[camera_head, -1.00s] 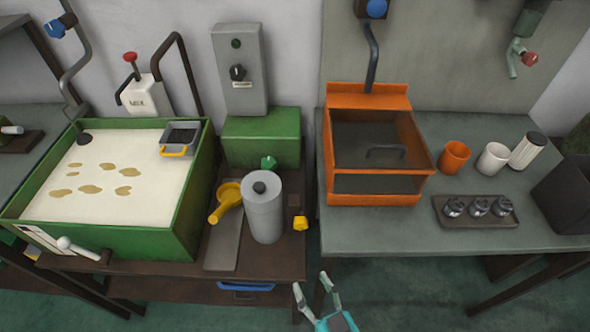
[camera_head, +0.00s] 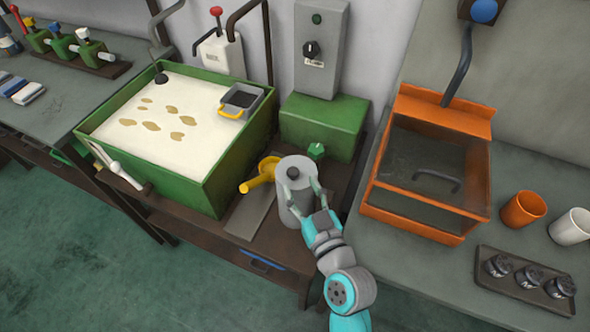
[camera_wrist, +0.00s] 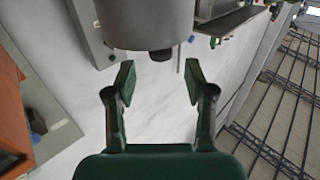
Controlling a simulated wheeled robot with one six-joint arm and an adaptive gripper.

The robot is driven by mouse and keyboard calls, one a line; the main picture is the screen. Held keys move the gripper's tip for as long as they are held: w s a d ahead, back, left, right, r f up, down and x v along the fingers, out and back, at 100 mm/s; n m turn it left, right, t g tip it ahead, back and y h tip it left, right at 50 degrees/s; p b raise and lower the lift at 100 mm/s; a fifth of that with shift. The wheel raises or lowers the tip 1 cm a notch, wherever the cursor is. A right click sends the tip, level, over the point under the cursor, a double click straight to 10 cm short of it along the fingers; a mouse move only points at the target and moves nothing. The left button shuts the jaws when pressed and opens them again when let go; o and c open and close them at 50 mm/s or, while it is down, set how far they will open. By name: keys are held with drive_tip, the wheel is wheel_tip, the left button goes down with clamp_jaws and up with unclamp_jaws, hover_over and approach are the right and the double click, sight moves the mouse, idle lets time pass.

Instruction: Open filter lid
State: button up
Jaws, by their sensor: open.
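The filter is a grey upright cylinder (camera_head: 291,208) with a black knob (camera_head: 293,173) on its lid, standing on the dark bench in the head view. My gripper (camera_head: 303,190) is open, and its fingers appear in front of and beside the cylinder's upper part. In the wrist view, the cylinder (camera_wrist: 150,22) fills the upper middle, with the black knob (camera_wrist: 160,55) at its lower edge. The knob lines up between the spread fingertips (camera_wrist: 159,79), with visible gaps on both sides. Contact is not visible.
A yellow funnel-like part (camera_head: 262,174) sits left of the cylinder, and a green box with a green valve (camera_head: 316,151) is behind it. A green-walled tank (camera_head: 207,192) stands left. An orange hooded box (camera_head: 450,220) stands on the right-hand table.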

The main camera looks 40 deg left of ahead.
sight(295, 177)
drive_tip(key=shift+x, duration=2.75)
clamp_jaws()
